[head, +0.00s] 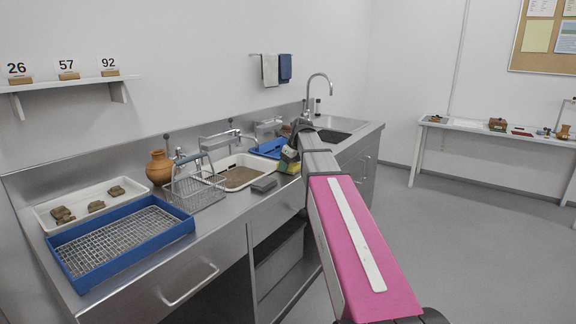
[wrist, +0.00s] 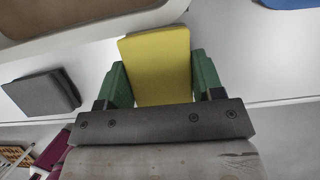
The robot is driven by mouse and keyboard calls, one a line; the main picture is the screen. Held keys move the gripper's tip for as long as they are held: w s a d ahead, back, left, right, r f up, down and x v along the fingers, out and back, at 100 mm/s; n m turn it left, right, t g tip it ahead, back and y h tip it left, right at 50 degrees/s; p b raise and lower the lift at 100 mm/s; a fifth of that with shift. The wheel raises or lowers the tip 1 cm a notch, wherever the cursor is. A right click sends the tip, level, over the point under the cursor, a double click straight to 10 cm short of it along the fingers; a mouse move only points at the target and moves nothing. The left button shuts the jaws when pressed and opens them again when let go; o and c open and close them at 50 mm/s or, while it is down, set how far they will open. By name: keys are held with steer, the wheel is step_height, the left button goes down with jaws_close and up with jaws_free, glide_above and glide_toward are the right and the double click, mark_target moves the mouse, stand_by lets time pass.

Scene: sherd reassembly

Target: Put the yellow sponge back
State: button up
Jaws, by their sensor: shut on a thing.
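The yellow sponge (wrist: 157,62) is a flat block held between the green fingers of my gripper (wrist: 163,84) in the wrist view. Steel counter shows around it there, but I cannot tell whether it touches the counter. In the head view my gripper (head: 289,160) is over the counter's front part, right of the tub of brown water; a bit of the sponge (head: 288,167) shows there, mostly hidden by the gripper and arm. A grey sponge-like block (head: 263,185) lies on the counter left of my gripper, and also shows in the wrist view (wrist: 40,97).
A cream tub (head: 225,162) of brown water stands left of my gripper, with a blue tray (head: 268,148) behind. A wire rack (head: 195,185), clay jug (head: 159,168), sherd tray (head: 45,215) and blue mesh tray (head: 120,240) stand further left. The sink (head: 335,123) is at the right.

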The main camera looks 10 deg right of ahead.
steer(key=shift+f, duration=0.15)
steer(key=o, duration=0.9)
steer(key=v, duration=1.2)
